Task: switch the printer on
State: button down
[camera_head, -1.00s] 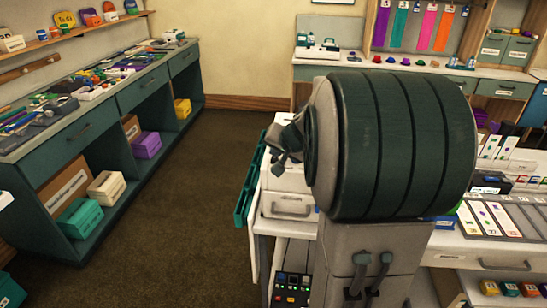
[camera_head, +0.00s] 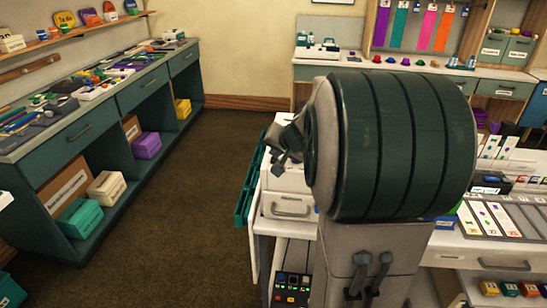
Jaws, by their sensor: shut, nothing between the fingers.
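An off-white boxy machine that looks like the printer (camera_head: 287,206) stands on the left end of the white counter. A drawer or tray front with a handle shows low on it. My own arm hides much of its right side. No power switch can be made out on it. My gripper (camera_head: 280,160) is shut and empty, at the upper left of the machine in the picture. Whether it touches the machine cannot be told.
A teal rack (camera_head: 248,190) hangs at the counter's left edge. A panel of coloured buttons (camera_head: 291,288) sits below. A dark green workbench (camera_head: 125,100) runs along the left, with brown floor clear between. Trays and cards (camera_head: 503,217) cover the counter at right.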

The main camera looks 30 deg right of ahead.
jog(key=shift+f, duration=0.1)
jog(key=shift+f+b, duration=0.4)
jog(key=shift+b, duration=0.3)
jog(key=shift+r, duration=0.35)
notch_tip(320, 180, up, 6)
jog(key=p, duration=0.4)
dwell(0.4)
